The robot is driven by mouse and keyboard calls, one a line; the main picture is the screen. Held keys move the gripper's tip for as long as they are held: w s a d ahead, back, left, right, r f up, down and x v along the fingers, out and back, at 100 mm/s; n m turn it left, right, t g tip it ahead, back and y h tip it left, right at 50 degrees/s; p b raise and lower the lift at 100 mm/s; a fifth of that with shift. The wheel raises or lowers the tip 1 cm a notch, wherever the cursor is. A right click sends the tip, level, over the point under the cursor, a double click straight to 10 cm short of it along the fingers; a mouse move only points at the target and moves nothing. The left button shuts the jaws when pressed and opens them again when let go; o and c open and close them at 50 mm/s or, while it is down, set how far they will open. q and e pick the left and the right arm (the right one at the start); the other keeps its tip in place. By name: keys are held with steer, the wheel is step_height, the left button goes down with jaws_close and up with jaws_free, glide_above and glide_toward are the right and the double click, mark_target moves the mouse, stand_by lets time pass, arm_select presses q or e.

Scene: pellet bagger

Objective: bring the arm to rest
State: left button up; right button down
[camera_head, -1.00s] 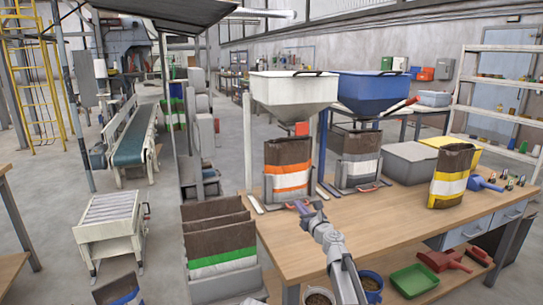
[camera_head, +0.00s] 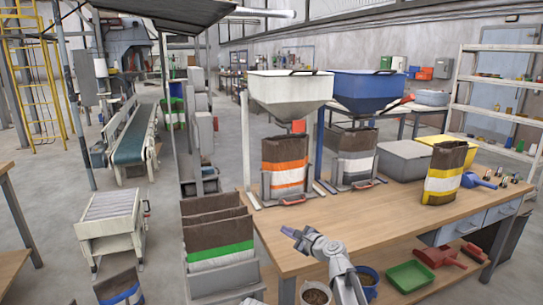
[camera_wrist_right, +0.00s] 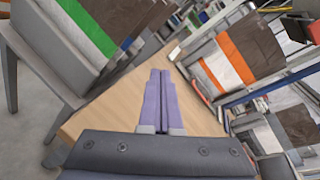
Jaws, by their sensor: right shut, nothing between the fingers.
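My right gripper (camera_head: 290,233) is over the near left part of the wooden table (camera_head: 390,222), with its arm coming in from the bottom of the head view. In the right wrist view its two purple fingers (camera_wrist_right: 161,85) lie together, shut with nothing between them. The gripper is apart from the orange-striped bag (camera_head: 287,165), which stands under the white hopper (camera_head: 288,90) behind it. My left gripper does not show.
A grey-striped bag (camera_head: 356,154) stands under the blue hopper (camera_head: 373,92). A yellow-striped bag (camera_head: 444,172) stands at the table's right. Brown bags with a green-striped one (camera_head: 219,250) stand left of the table. The table's middle is clear.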

steer(key=s+f+n+g, duration=0.1)
steer(key=s+n, duration=0.1)
steer(key=s+f+n+g, duration=0.1)
steer(key=s+f, duration=0.1)
steer(key=s+a+f+n+g, duration=0.1)
steer(key=s+n, duration=0.1)
steer(key=shift+s+f+n, duration=0.25)
steer(key=shift+n, duration=0.05)
steer(key=s+d+f+n+g+h, duration=0.3)
steer(key=s+d+f+n, duration=0.15)
steer(key=s, duration=0.35)
steer(key=s+d+f+n+g+h, duration=0.35)
steer(key=s+n, duration=0.25)
steer(key=s, duration=0.2)
steer(key=s+d+f+n+g+h, duration=0.2)
steer(key=s+d+f+n, duration=0.25)
steer(key=s, duration=0.35)
steer(key=s+a+r+n+p, duration=0.2)
steer(key=s+a+r+p, duration=0.1)
steer(key=a+r+p, duration=0.2)
steer(key=s+a+r+n+g+h+p, duration=0.1)
steer(key=a+r+p, duration=0.4)
steer(key=r+p, duration=0.5)
steer(key=shift+s+a+r+n, duration=0.2)
steer(key=shift+s+a+n, duration=0.3)
steer(key=shift+s, duration=0.7)
